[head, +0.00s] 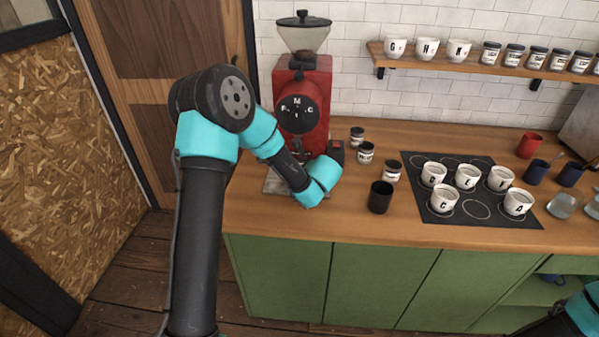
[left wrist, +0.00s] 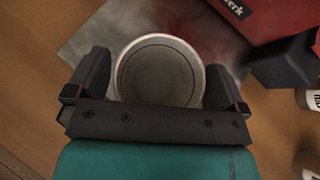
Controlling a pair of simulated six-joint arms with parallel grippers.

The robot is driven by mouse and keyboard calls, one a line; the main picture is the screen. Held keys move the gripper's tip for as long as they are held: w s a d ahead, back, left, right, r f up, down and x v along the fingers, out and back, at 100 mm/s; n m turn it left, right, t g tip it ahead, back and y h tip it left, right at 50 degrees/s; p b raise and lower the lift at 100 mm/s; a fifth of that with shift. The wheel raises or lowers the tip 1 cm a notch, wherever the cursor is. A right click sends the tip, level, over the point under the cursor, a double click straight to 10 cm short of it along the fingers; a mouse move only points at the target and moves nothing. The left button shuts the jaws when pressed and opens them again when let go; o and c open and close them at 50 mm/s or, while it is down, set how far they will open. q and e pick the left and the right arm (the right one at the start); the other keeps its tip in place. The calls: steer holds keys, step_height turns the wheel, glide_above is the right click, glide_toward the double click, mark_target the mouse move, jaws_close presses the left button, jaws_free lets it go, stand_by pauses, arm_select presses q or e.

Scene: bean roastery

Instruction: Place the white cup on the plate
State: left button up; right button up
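In the left wrist view a round, pale grey-white cup (left wrist: 158,75), seen from above and looking empty, sits between the two dark fingers of my left gripper (left wrist: 159,78). The fingers lie close along both its sides; I cannot tell whether they press on it. It is over the grey metal base (left wrist: 95,48) of the red grinder. In the head view my arm hides this cup. Several white lettered cups, such as one marked C (head: 443,200), stand on a black mat (head: 413,165) with printed circles. One circle is empty. No separate plate is clear. My right gripper is out of view.
The red grinder (head: 303,110) stands beside my left arm. Small jars (head: 392,172) and a black cup (head: 380,197) stand between it and the mat. A red cup (head: 529,145) and blue cups are farther right. A wall shelf (head: 480,62) holds cups and jars.

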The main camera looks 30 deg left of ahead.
arm_select(q)
steer(key=shift+r, duration=0.2)
steer(key=v, duration=1.2)
steer(key=shift+f, duration=0.1)
stand_by(0.4)
